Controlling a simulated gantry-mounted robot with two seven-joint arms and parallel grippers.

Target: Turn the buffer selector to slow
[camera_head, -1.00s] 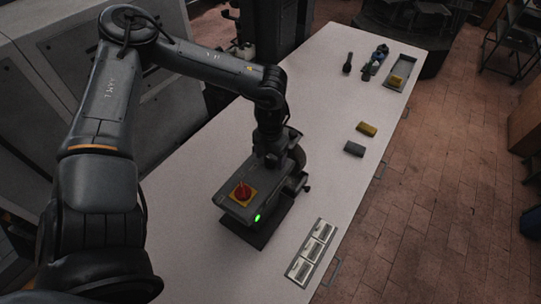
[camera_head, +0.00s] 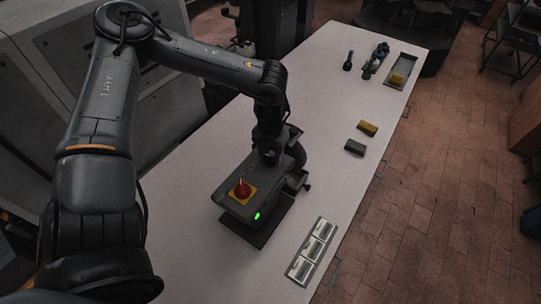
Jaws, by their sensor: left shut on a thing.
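The dark grey buffer (camera_head: 231,208) stands on the white bench. Its sloping front bears a red rotary knob (camera_head: 242,190) on a yellow plate and a lit green lamp (camera_head: 257,216). My left gripper (camera_head: 271,158) points down at the buffer's top, behind the red knob and apart from it. It is shut on a small part there, apparently the buffer selector, which the gripper hides. The selector's setting cannot be read. My right gripper is not in view.
A rack with several pale plates (camera_head: 312,251) lies at the bench's front right. A yellow block (camera_head: 367,127) and a grey block (camera_head: 355,147) lie farther back. A tray (camera_head: 413,62) and dark bottles stand at the far end. The bench between is clear.

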